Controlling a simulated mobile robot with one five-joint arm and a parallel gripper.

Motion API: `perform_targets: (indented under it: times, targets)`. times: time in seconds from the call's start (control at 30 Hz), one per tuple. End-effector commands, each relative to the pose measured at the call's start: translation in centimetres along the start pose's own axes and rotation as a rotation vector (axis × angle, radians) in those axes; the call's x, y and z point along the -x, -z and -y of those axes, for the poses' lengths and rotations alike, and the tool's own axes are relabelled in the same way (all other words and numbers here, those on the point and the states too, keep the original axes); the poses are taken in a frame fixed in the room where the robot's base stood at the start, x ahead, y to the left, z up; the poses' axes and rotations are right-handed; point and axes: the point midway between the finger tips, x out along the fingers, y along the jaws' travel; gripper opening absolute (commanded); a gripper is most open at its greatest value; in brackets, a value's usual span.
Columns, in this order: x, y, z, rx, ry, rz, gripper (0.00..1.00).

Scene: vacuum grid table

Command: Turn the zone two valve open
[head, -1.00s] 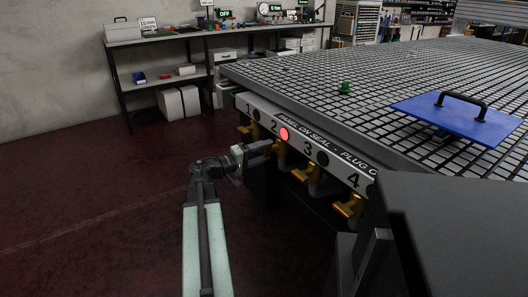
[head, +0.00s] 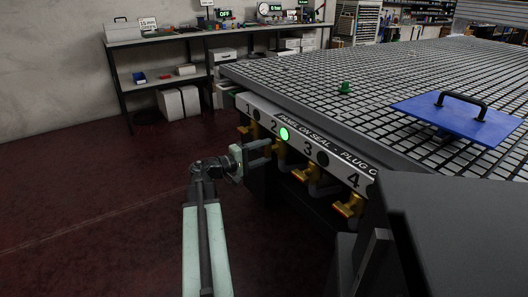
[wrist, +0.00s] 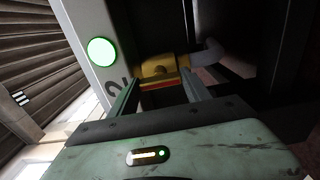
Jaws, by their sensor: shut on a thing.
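The zone two valve (head: 282,153) is a brass-coloured valve under the number 2 on the table's side panel. In the wrist view its yellow handle (wrist: 158,66), with a red edge, lies crosswise between my fingers. My gripper (head: 268,149) is shut on this handle, one finger at each end in the wrist view (wrist: 160,84). The round zone two light (head: 284,134) glows green, and it also shows large in the wrist view (wrist: 102,52). My fingers partly hide the valve in the head view.
Other brass valves sit along the panel: zone one (head: 244,131) to the left, zones three (head: 306,174) and four (head: 348,206) to the right. A blue panel (head: 458,122) with a black handle lies on the grid table (head: 300,79). Floor at left is clear.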

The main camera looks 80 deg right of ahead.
Motion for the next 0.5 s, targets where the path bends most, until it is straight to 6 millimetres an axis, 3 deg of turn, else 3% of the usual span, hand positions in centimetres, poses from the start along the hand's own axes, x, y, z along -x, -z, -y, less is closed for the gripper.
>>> perform_targets:
  times: [0.03,0.1,0.37,0.5]
  targets:
    - [0.1,0.1,0.1,0.0,0.003,-0.003,0.62]
    - [0.1,0.1,0.1,0.0,0.002,-0.002,0.78]
    - [0.1,0.0,0.0,0.0,0.001,-0.001,0.78]
    - [1.2,0.1,0.0,0.0,0.001,-0.004,0.78]
